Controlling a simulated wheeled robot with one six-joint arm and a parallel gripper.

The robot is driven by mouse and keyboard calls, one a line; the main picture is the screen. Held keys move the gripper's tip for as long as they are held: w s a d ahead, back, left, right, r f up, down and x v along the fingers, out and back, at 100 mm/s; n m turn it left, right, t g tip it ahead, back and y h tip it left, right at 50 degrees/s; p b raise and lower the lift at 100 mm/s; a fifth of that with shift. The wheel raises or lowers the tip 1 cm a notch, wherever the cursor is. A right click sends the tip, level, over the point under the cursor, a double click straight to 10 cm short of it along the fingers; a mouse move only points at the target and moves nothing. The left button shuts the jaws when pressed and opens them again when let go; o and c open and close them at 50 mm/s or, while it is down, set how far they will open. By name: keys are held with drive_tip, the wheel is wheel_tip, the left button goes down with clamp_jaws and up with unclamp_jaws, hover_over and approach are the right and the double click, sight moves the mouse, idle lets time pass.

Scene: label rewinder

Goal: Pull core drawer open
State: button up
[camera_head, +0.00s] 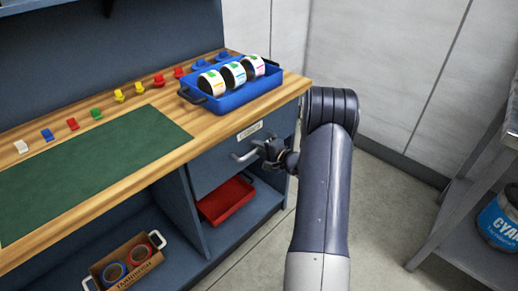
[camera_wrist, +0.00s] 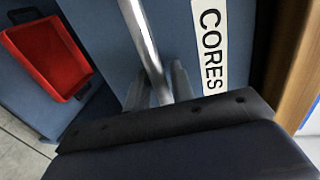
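The core drawer (camera_head: 212,172) is a blue-grey front under the right end of the wooden bench top, and it looks shut. Its white label (camera_head: 249,130) reads CORES in the wrist view (camera_wrist: 209,45). A silver bar handle (camera_head: 243,156) crosses the drawer front; it also shows in the wrist view (camera_wrist: 143,40). My gripper (camera_head: 263,150) is at the right part of the handle. In the wrist view its two fingers (camera_wrist: 158,88) stand on either side of the bar, with a small gap visible. The finger tips are partly hidden by the bar and the gripper body.
A red bin (camera_head: 226,200) sits below the drawer, also in the wrist view (camera_wrist: 47,55). A blue tray (camera_head: 232,101) with label rolls stands on the bench top (camera_head: 150,150) above. A grey shelf (camera_head: 450,215) stands at right; floor between is clear.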

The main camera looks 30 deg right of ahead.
clamp_jaws()
drive_tip(key=shift+s, duration=0.15)
drive_tip(key=f+b+v, duration=0.2)
drive_tip(key=b+v, duration=0.1)
drive_tip(key=v, duration=0.7)
drive_tip(key=s+f+b+v, duration=0.1)
drive_tip(key=b+v, duration=0.3)
drive_tip(key=v, duration=0.6)
drive_tip(key=f+b+v, duration=0.3)
drive_tip(key=v, duration=0.7)
drive_tip(key=shift+s+d+f+b, duration=0.25)
drive_tip(key=shift+s+b, duration=0.1)
drive_tip(key=shift+s, duration=0.1)
drive_tip(key=shift+o, duration=1.3)
unclamp_jaws()
drive_tip(key=shift+r, duration=0.1)
